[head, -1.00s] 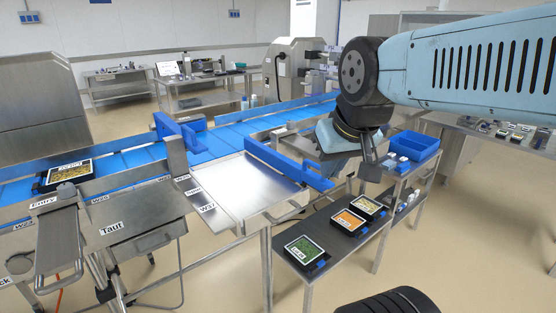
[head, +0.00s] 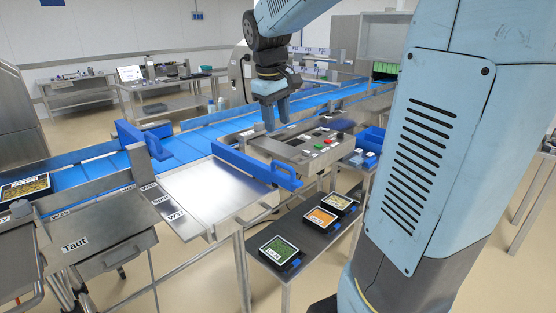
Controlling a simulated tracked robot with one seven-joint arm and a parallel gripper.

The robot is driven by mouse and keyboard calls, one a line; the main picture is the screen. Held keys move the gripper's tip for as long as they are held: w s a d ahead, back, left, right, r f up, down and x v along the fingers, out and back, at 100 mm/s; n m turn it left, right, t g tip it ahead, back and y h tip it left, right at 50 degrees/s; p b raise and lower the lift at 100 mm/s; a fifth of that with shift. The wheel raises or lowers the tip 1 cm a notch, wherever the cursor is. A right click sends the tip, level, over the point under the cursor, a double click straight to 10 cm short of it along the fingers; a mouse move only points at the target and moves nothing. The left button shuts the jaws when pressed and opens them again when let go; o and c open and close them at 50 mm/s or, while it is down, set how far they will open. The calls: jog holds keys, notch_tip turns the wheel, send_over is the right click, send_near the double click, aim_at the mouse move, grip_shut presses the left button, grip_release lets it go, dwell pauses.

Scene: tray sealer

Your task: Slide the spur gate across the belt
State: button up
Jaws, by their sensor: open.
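A blue bar with an upright end piece (head: 250,163), which looks like the spur gate, lies along the right edge of the bare steel spur plate (head: 205,193), beside the belt. Another blue guide (head: 143,138) stands over the blue belt (head: 205,137) further left; I cannot tell for sure which of the two is the gate. My gripper (head: 275,116) hangs fingers down behind the right-hand bar, above the near edge of the belt by the control box. It is open and empty, apart from both blue pieces.
A dark shelf (head: 303,240) holds several filled trays, with a blue bin (head: 372,138) behind. A filled tray (head: 25,187) sits on the belt at left. My arm link hides much of the right.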

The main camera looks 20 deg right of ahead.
aim_at(282, 164)
jog(key=shift+g, duration=0.3)
jog(key=w+d+f, duration=0.1)
jog(key=f, duration=0.3)
jog(key=w+d+f, duration=0.1)
jog(key=f, duration=0.4)
jog(key=w+d+f, duration=0.1)
jog(key=f, duration=0.4)
jog(key=shift+w, duration=0.3)
jog(key=shift+c, duration=0.2)
jog(key=shift+n, duration=0.3)
grip_shut()
